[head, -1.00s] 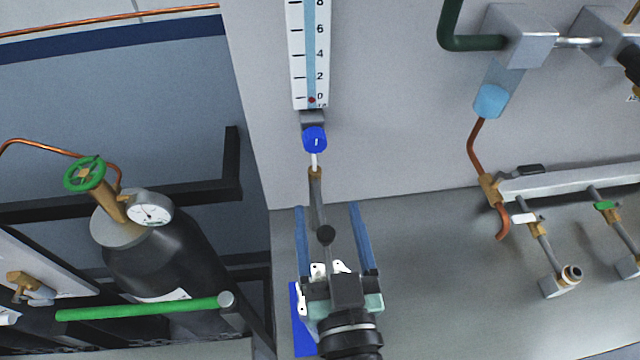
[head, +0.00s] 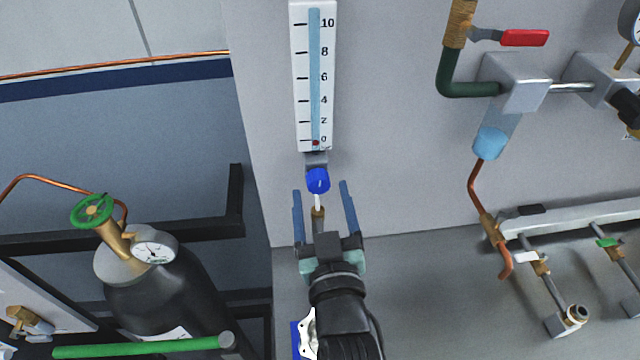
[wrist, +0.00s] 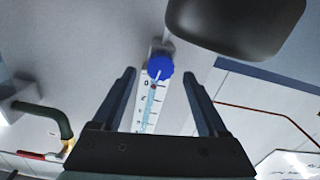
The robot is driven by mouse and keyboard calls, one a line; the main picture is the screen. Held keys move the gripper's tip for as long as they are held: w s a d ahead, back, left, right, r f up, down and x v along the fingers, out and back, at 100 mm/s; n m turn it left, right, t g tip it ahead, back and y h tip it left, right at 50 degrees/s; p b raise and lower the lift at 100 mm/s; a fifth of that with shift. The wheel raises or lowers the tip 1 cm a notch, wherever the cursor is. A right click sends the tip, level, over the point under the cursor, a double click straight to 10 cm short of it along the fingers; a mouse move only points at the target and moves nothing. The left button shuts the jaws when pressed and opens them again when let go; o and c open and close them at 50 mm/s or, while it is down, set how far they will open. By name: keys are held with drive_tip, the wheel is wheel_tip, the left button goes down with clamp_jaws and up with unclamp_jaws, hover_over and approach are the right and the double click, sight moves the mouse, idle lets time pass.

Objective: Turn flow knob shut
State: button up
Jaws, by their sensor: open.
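The flow knob (head: 318,181) is a blue round knob with a white pointer mark, below a flowmeter tube (head: 314,80) on the grey wall panel. The red float in the tube sits at about the 0 mark. My gripper (head: 320,197) is open and empty, with its two blue fingers to the left and right of the knob's lower side, short of it. In the wrist view the knob (wrist: 160,67) shows ahead between and beyond the fingertips, not touched by them. My gripper hides part of the stem below the knob.
A dark gas cylinder (head: 165,285) with a green handwheel (head: 93,210) and a gauge stands at the left. Pipes, a red-handled valve (head: 525,38) and a manifold (head: 580,212) are at the right. The wall beside the flowmeter is clear.

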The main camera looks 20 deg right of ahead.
drive_tip(key=shift+x, duration=0.95)
clamp_jaws()
drive_tip(key=shift+f+n+b, duration=0.1)
drive_tip(key=shift+n+b, duration=0.35)
drive_tip(key=shift+n, duration=0.35)
unclamp_jaws()
drive_tip(key=shift+s, duration=0.1)
